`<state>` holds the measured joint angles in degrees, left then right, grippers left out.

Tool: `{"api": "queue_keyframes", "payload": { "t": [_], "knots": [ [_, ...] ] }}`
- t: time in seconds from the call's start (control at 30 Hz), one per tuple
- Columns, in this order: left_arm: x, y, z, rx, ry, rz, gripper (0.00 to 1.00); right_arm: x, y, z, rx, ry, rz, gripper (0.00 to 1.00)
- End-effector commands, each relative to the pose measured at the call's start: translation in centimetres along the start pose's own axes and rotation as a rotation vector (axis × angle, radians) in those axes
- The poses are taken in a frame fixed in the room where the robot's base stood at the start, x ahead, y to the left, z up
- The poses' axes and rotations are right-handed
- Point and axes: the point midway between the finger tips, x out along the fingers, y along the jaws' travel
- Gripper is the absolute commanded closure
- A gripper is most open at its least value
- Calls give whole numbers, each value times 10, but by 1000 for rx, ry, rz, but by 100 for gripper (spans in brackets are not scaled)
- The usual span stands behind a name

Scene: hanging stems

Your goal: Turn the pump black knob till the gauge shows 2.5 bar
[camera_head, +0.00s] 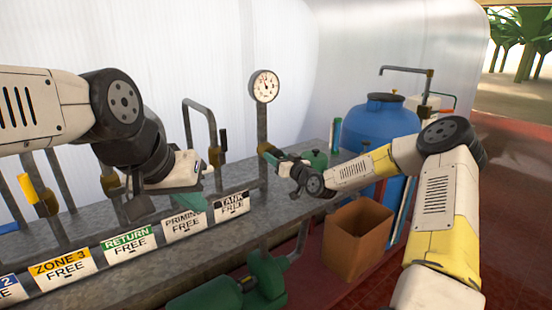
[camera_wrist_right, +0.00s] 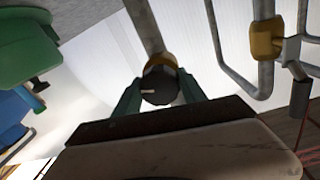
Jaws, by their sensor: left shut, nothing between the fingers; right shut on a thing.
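The round white pressure gauge (camera_head: 264,86) stands on top of a grey vertical pipe in the head view. Its dial faces me, but the needle and figures are too small to read. The black knob (camera_wrist_right: 158,86) shows in the right wrist view, with a pale mark on its face and a brass-coloured ring behind it. My right gripper (camera_head: 266,150) is shut on the knob, its green fingers on either side of it; in the head view they largely hide the knob. My left gripper (camera_head: 208,166) is shut and empty above the bench, left of the gauge pipe.
A grey metal bench (camera_head: 310,155) carries pipes and a row of labels along its front. A brass-coloured valve (camera_head: 215,156) stands left of the gauge pipe. A blue tank (camera_head: 383,122) and an open brown box (camera_head: 356,238) stand to the right. A green pump (camera_head: 262,280) is below the bench.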

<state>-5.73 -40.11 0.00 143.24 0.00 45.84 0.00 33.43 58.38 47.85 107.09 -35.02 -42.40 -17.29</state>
Motion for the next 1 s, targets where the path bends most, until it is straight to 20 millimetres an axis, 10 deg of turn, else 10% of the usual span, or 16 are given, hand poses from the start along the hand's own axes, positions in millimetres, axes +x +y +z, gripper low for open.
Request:
{"api": "queue_keyframes", "payload": {
  "t": [0.13, 0.47, 1.0],
  "knots": [
    [0, 0, 0, 0, 0, 0, 100, 0, 2, 0, 0, 0, 3, 31],
    [0, 0, 0, 0, 0, 0, 100, -2, 1, 0, 0, 0, 2, 31],
    [0, 0, 0, 0, 0, 0, 100, -75, 2, 0, -1, 0, 3, 31]
  ]
}}
